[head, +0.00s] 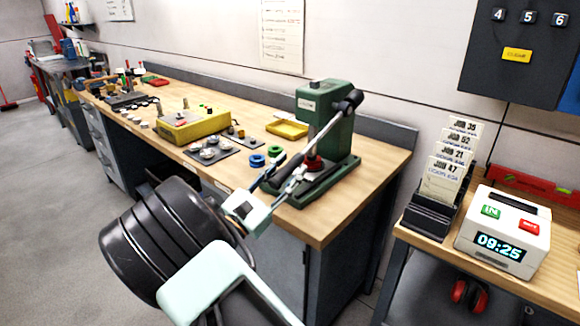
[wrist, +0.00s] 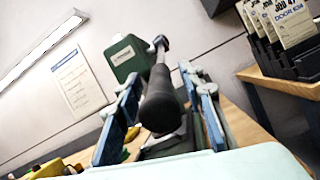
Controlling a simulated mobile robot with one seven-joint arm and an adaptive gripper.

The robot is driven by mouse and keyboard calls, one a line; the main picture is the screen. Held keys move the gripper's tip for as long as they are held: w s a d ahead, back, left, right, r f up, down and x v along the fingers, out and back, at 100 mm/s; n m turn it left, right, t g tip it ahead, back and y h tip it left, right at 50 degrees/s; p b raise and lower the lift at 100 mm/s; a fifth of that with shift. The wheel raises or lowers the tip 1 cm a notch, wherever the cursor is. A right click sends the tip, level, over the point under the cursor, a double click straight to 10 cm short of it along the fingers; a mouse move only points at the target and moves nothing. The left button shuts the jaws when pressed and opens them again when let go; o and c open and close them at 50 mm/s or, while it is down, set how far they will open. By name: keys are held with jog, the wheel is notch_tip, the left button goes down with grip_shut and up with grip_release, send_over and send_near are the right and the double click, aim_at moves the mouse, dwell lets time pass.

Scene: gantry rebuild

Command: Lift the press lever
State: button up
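The green press (head: 312,103) stands at the near right end of the wooden workbench. Its lever (head: 326,128) slopes down from the hub on the press toward my gripper (head: 284,178). In the wrist view the lever's black grip (wrist: 160,105) points at the camera, between the two blue-padded fingers of my gripper (wrist: 166,88). Gaps show on both sides of the grip, so the gripper is open around it. The press's green head also shows in the wrist view (wrist: 127,58). In the head view the grip is partly hidden by the fingers.
On the workbench (head: 385,150), blue and green rings (head: 257,160), a yellow tray (head: 287,129) and a yellow box (head: 184,126) lie left of the press. A side table at right holds a card rack (head: 430,218) and a time clock (head: 503,232).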

jog(key=shift+w+d+r, duration=0.2)
jog(key=shift+w, duration=0.1)
jog(key=shift+c, duration=0.4)
grip_shut()
